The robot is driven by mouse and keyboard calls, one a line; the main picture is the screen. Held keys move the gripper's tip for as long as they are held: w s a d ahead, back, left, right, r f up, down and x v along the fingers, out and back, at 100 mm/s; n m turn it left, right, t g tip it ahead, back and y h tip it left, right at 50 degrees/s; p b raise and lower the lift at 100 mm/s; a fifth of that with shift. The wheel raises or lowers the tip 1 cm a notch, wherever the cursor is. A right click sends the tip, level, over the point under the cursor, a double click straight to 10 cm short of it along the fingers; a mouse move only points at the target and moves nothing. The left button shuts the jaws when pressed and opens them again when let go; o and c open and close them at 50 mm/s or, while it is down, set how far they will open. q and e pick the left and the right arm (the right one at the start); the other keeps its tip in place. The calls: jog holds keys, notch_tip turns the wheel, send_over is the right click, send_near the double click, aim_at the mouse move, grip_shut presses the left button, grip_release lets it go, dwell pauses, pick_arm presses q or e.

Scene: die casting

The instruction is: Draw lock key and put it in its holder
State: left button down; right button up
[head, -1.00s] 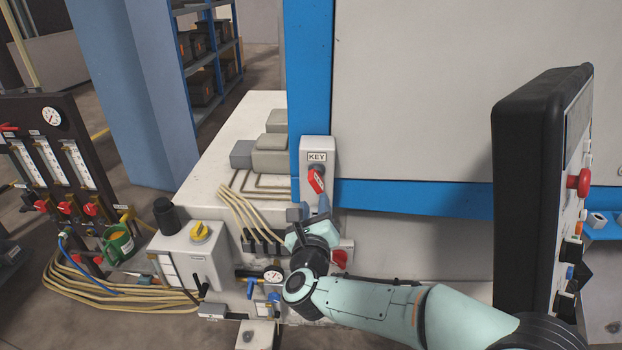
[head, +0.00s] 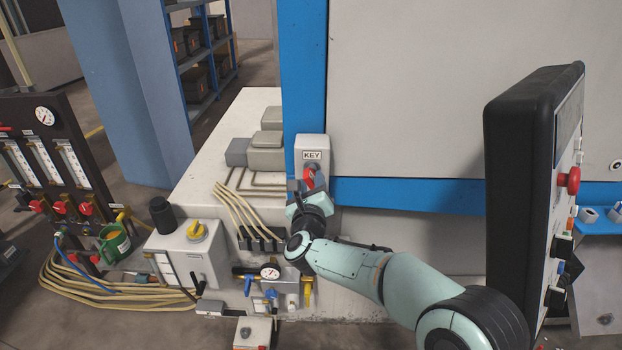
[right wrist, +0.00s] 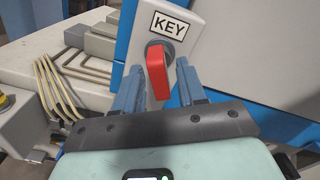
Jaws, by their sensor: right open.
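The red lock key (head: 308,177) sits in the lock of the grey box labelled KEY (head: 312,142), on the blue machine frame. In the right wrist view the red key (right wrist: 156,80) hangs down from its round grey lock. My right gripper (head: 302,192) is at the key in the head view. In the right wrist view its two blue fingers (right wrist: 158,75) are open, one on each side of the key, with gaps visible. I cannot make out the key's holder. My left gripper is not in view.
A black control panel with a red button (head: 571,180) stands at the right. A grey box with a yellow knob (head: 198,231), beige hoses (head: 240,213) and a pressure gauge (head: 270,272) lie left of and below my right arm. A gauge board (head: 50,165) stands at far left.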

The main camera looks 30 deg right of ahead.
grip_shut()
jog(key=shift+r+n+p, duration=0.1)
jog(key=shift+n+p, duration=0.4)
jog(key=shift+n, duration=1.2)
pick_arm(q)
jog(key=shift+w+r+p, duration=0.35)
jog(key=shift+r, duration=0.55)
pick_arm(e)
jog(key=shift+n, duration=1.4)
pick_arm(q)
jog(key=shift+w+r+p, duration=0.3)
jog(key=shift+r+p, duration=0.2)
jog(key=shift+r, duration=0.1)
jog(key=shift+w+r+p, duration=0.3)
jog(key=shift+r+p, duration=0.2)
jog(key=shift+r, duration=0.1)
pick_arm(e)
jog(key=shift+n, duration=3)
